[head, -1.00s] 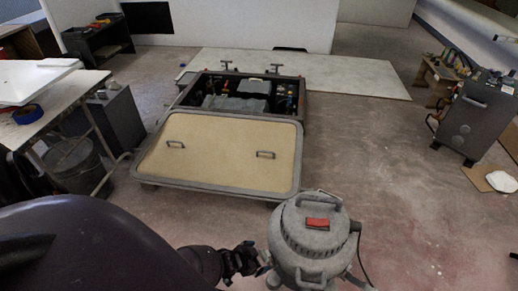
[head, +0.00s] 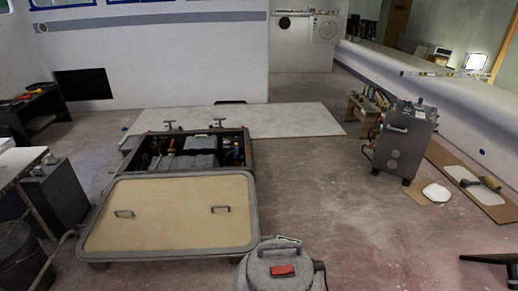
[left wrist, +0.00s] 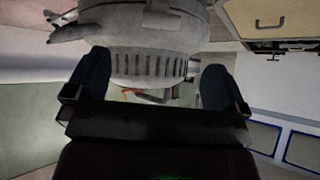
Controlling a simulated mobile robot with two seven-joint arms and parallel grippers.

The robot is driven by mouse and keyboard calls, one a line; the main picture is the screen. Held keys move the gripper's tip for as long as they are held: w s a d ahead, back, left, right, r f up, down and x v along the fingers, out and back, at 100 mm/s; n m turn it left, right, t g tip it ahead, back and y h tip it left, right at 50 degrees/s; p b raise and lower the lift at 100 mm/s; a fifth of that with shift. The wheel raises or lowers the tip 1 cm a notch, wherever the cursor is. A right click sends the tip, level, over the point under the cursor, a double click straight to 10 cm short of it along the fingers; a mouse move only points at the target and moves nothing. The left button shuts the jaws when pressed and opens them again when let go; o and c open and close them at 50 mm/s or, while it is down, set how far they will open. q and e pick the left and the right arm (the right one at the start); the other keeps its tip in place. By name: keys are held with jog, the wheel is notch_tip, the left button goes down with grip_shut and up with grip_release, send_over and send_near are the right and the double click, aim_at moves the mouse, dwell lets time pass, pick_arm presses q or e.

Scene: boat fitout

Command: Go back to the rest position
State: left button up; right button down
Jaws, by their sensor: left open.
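My left gripper (left wrist: 157,82) shows in the left wrist view with its two dark fingers spread wide and nothing held between them. Beyond the fingers is the grey vacuum cleaner (left wrist: 160,35), seen upside down; I cannot tell its exact distance from the fingertips. The vacuum also shows at the bottom of the head view (head: 282,265), with a red patch on its lid. Neither gripper shows in the head view now. My right gripper is not in view.
A tan hatch panel (head: 168,232) with two handles lies in front of an open equipment box (head: 190,133). A grey wheeled unit (head: 405,140) stands right. A dark object (head: 490,258) is at the lower right edge. The floor (head: 320,185) between is clear.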

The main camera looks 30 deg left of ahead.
pick_arm(q)
jog(key=w+d+r+t+p, duration=0.15)
jog(key=d+r, duration=0.25)
jog(key=r, duration=0.4)
jog(key=w+d+r, duration=0.2)
jog(key=d+r, duration=0.2)
jog(key=r, duration=0.5)
jog(key=s+a+r+n+t+y+p, duration=0.1)
jog(key=s+a+r, duration=0.1)
jog(key=s+r, duration=0.75)
jog(key=s+a+r+n+y+p, duration=0.1)
jog(key=s+a, duration=0.1)
jog(key=s, duration=0.4)
jog(key=shift+s+a+r+n+g, duration=0.15)
jog(key=shift+s+n+g, duration=0.15)
jog(key=shift+s+g, duration=0.05)
